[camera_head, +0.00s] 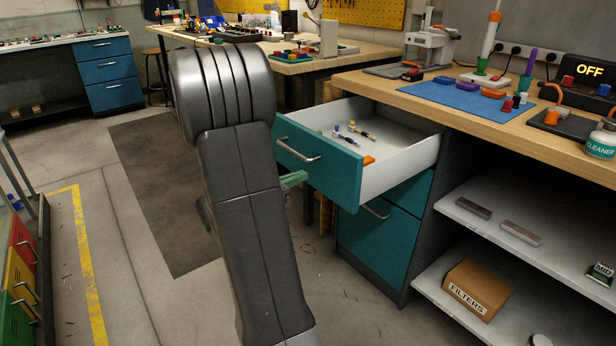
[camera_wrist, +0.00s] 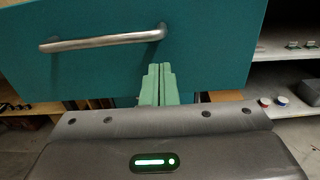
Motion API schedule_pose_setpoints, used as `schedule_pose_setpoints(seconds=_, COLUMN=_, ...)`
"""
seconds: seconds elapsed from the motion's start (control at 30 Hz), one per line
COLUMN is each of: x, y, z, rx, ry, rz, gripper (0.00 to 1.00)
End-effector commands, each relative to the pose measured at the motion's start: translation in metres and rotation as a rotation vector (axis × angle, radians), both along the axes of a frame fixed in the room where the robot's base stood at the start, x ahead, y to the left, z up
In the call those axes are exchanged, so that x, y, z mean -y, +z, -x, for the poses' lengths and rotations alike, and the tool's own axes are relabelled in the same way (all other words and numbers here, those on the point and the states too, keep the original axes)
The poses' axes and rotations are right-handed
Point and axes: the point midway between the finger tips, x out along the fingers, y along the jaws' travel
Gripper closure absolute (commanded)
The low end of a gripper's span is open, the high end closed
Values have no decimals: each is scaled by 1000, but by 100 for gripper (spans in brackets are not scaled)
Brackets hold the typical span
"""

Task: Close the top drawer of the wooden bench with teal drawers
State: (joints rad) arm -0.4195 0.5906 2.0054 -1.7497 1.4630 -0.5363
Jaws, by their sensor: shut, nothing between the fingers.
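The top drawer (camera_head: 345,187) of the wooden bench (camera_head: 415,91) is pulled far out, with a teal front, a metal bar handle (camera_head: 299,151) and a white inside. Small tools with yellow and blue parts and an orange item lie in it. My gripper (camera_head: 293,179) is mostly hidden behind my arm in the head view; its green fingers show beside the drawer front. In the wrist view my gripper (camera_wrist: 158,72) is shut and empty, its fingertips over the lower part of the drawer front (camera_wrist: 215,50), right of and below the handle (camera_wrist: 100,41). I cannot tell whether they touch it.
A lower teal drawer (camera_head: 380,225) is shut below. Open shelves at right hold a FILTERS box (camera_head: 477,288) and metal bars. A blue mat (camera_head: 460,97) and tools cover the bench top.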

Motion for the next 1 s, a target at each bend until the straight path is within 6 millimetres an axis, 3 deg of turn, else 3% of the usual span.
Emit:
schedule_pose_setpoints(seconds=0.3, x=27, y=-1, z=-19, rx=1, ry=0, rz=-1, gripper=100)
schedule_pose_setpoints(seconds=1.0, x=38, y=1, z=-28, rx=1, ry=-1, rz=-1, gripper=100)
